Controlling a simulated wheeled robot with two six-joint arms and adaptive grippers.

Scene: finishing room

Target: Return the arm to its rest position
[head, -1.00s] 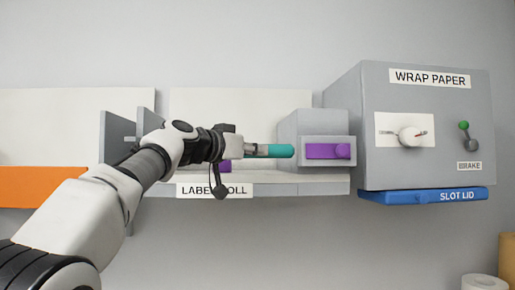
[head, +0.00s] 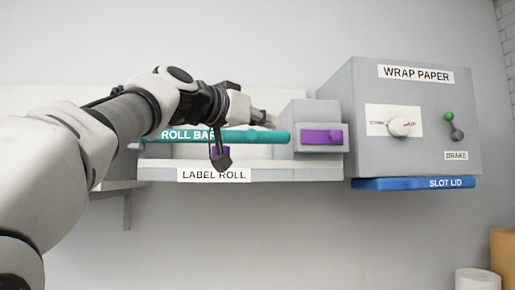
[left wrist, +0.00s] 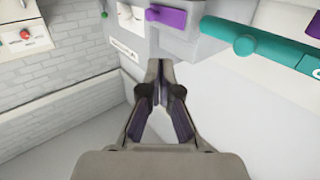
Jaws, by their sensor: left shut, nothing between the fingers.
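My left gripper (head: 262,117) is in front of the wall unit in the head view, just above the right end of the teal roll bar (head: 240,137). Its fingers look closed and empty. In the left wrist view the gripper (left wrist: 160,72) has its tips together with nothing between them, and the roll bar (left wrist: 275,46) lies to the right, apart from the fingers. My left arm reaches in from the left and hides the left part of the shelf. My right gripper is not in view.
The label roll shelf (head: 300,172) is under the bar. A purple handle (head: 321,137) sits on a grey block. The wrap paper box (head: 425,110) has a white dial (head: 402,126), a brake lever (head: 452,127) and a blue slot lid (head: 415,183). A paper roll (head: 478,280) stands low right.

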